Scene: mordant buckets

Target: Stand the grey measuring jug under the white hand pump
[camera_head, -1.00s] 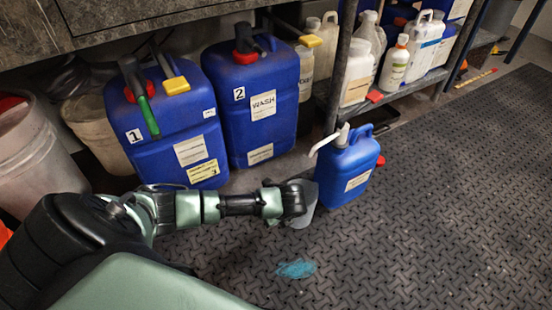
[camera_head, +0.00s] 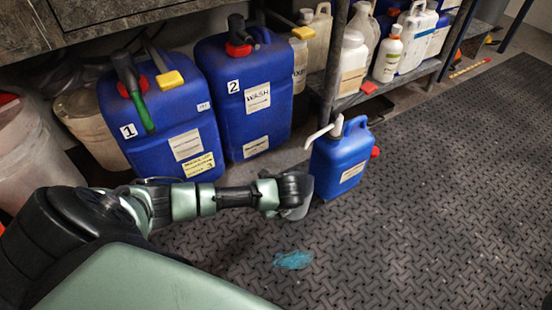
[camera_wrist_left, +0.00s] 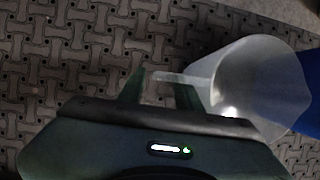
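The grey measuring jug (camera_head: 299,208) is at the end of my left arm, low over the mat, just left of the blue container with the white hand pump (camera_head: 322,134). The pump's spout points left, above the jug. In the left wrist view the translucent jug (camera_wrist_left: 262,80) is at the right, with its pale handle reaching between the fingers of my left gripper (camera_wrist_left: 160,80). The left gripper (camera_head: 290,192) appears shut on this handle. I cannot tell whether the jug's base touches the mat. My right gripper is not in view.
Blue drums 1 (camera_head: 160,118) and 2 (camera_head: 262,105) stand behind the arm. A shelf with white bottles (camera_head: 388,58) is behind the pump container (camera_head: 345,158). A blue stain (camera_head: 292,260) marks the mat. The mat (camera_head: 440,200) is clear at the right.

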